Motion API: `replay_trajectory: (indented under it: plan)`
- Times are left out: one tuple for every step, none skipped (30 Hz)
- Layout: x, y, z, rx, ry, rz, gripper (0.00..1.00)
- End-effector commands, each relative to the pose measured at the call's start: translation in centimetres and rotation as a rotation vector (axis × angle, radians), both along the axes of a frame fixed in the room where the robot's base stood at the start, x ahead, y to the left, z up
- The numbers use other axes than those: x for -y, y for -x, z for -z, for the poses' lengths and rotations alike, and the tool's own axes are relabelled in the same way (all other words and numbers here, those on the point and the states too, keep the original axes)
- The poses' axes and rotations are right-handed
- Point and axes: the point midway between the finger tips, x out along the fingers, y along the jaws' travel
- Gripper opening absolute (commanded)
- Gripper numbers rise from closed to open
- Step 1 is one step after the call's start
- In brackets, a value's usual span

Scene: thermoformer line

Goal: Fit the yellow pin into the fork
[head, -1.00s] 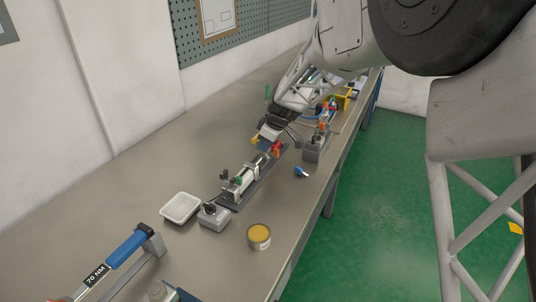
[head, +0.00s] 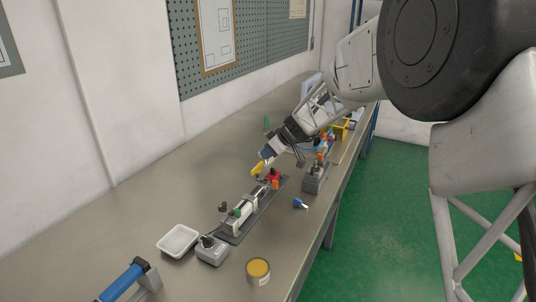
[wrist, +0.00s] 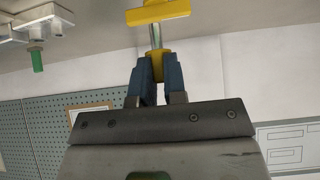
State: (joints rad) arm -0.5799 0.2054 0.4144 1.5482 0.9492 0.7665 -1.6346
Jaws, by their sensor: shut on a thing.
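My gripper (head: 266,154) is shut on the yellow pin (head: 257,169) and holds it above the bench, close to the far end of the grey fixture (head: 229,237). In the wrist view, my blue fingers (wrist: 154,85) clamp a yellow collar. A bright metal shaft runs from it to a yellow crosspiece (wrist: 158,12). The pin looks apart from the fixture. The fixture carries a white cylinder (head: 243,215), with red and orange parts at its far end. The fork is too small to make out in the head view, and I cannot identify it in the wrist view.
A grey block (head: 315,183) stands right of the fixture, with a small blue item (head: 300,203) near it. A white tray (head: 178,240), a grey box (head: 212,252) and a yellow-topped tin (head: 258,271) stand nearer. Bare bench lies left of the fixture.

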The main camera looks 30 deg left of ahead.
Motion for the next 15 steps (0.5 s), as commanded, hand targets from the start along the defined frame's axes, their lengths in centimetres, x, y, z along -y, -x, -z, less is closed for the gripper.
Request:
replay_trajectory:
  plan:
    - [0.00,0.00,0.00,0.000,0.000,0.000,0.00]
    - [0.00,0.00,0.00,0.000,0.000,0.000,0.00]
    - [0.01,0.01,0.01,0.000,0.000,0.000,0.00]
    - [0.01,0.01,0.01,0.000,0.000,0.000,0.00]
    - [0.01,0.01,0.00,0.000,0.001,0.000,0.00]
    - [0.01,0.01,-0.01,0.000,0.001,0.000,0.00]
    - [0.02,0.01,-0.02,0.000,0.001,0.000,0.00]
    - [0.03,0.01,-0.03,0.000,0.001,0.000,0.00]
    - [0.05,0.02,-0.01,0.000,0.001,0.000,0.00]
    - [0.05,0.02,0.14,-0.001,0.002,0.001,0.00]
    - [0.05,0.02,0.25,-0.001,0.002,0.001,0.00]
    - [0.04,0.02,0.39,-0.001,0.002,0.000,0.00]
    - [0.04,0.02,0.51,-0.001,0.002,0.000,0.00]
    - [0.04,0.02,0.64,-0.001,0.001,0.000,0.00]
    - [0.04,0.02,0.82,-0.001,0.001,0.000,0.00]
